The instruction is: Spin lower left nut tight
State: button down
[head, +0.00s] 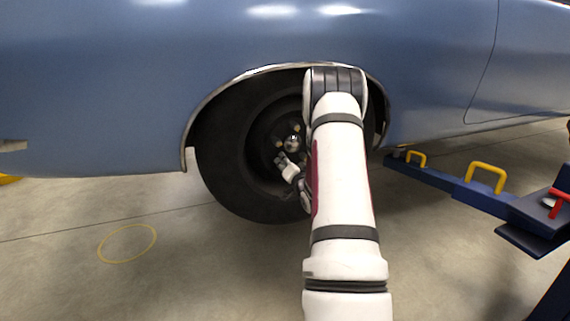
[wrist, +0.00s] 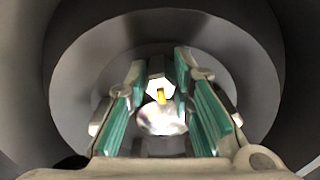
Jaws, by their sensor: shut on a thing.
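The wheel (head: 235,185) sits in the blue car's arch, with a shiny hub centre (head: 293,139) and yellow-tipped studs around it. My gripper (head: 283,160) reaches into the wheel at the lower left of the hub. In the wrist view, the green-padded fingers of my gripper (wrist: 160,76) stand on both sides of a pale nut (wrist: 155,88) and are shut on it. A yellow stud tip (wrist: 161,97) shows at the nut. The shiny hub centre (wrist: 162,121) lies just below it in that view. My arm hides the right part of the wheel.
The blue car body (head: 110,80) and chrome arch trim (head: 215,90) surround the wheel closely. A blue lift arm (head: 450,185) with yellow handles stands at the right. The floor at the left is clear, with a yellow ring (head: 103,256) marked on it.

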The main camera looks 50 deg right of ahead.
jog(key=shift+a+f+m, duration=0.1)
jog(key=shift+a+m, duration=0.05)
jog(key=shift+m, duration=0.35)
jog(key=c, duration=1.4)
grip_release()
jog(key=shift+s, duration=0.25)
jog(key=v, duration=1.1)
jog(key=shift+s+a, duration=0.15)
jog(key=shift+s, duration=0.05)
